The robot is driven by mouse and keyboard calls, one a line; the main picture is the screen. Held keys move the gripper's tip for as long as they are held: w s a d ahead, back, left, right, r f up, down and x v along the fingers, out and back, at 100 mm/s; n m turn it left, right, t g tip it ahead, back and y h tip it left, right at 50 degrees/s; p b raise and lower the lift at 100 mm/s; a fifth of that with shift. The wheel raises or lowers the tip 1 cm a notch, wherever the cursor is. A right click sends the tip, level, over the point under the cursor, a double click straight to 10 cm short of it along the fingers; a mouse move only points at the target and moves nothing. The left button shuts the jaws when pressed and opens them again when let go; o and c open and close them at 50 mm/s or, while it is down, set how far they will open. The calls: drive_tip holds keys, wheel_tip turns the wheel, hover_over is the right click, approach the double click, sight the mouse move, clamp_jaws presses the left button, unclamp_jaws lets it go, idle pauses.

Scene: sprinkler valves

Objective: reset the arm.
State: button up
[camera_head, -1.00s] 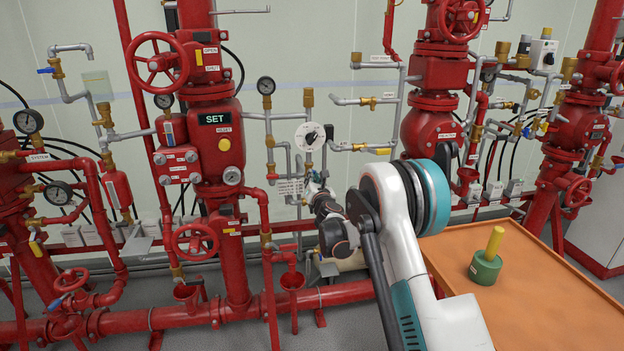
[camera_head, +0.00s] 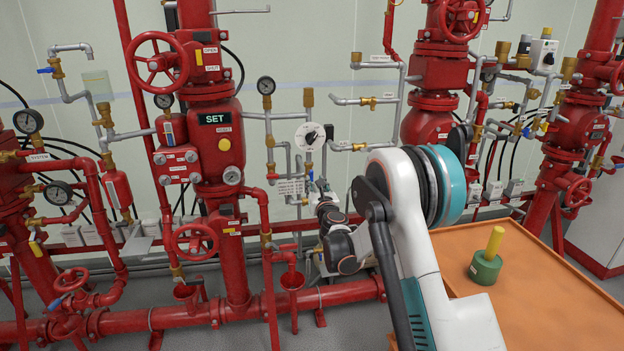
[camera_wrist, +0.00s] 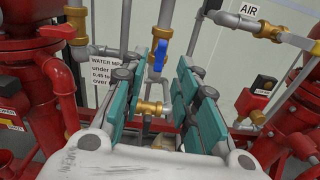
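My gripper (camera_wrist: 172,58) shows in the wrist view with its two teal-padded fingers spread apart. Nothing is held between them. A blue valve handle (camera_wrist: 160,56) and brass fittings (camera_wrist: 152,109) show through the gap, beyond or near the fingertips; I cannot tell the exact distance or whether anything touches. In the head view, my white and teal arm reaches toward the pipework between the left and middle red valve assemblies. My gripper is mostly hidden there behind my wrist.
The red valve assembly marked SET (camera_head: 212,140) stands left of my arm, with a handwheel (camera_head: 157,62). An orange table (camera_head: 545,285) at right holds a green and yellow piece (camera_head: 486,266). Grey pipes (camera_head: 362,101) surround the reach area.

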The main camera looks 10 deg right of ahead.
drive_tip(key=shift+s, duration=0.9)
drive_tip(key=shift+r, duration=0.1)
drive_tip(key=s+d+r+m+g+h, duration=0.1)
drive_tip(key=s+d+r+m+h, duration=0.3)
drive_tip(key=s+r+m, duration=0.55)
drive_tip(key=s+d+r+m+g, duration=0.3)
drive_tip(key=s+r+m, duration=0.4)
drive_tip(key=s+m, duration=0.3)
drive_tip(key=s+a+f+m+g+y, duration=0.1)
drive_tip(key=s+m, duration=0.4)
drive_tip(key=s, duration=0.7)
drive_tip(key=s+a+f+m+g+y, duration=0.1)
drive_tip(key=s+a+f+m+g, duration=0.2)
drive_tip(key=s, duration=0.9)
drive_tip(key=s+a+f+m+g+y, duration=0.2)
drive_tip(key=s+f+m, duration=0.4)
drive_tip(key=s, duration=0.6)
drive_tip(key=shift+a+f+m+g, duration=0.2)
drive_tip(key=shift+a+m+g, duration=0.3)
drive_tip(key=shift+m, duration=0.45)
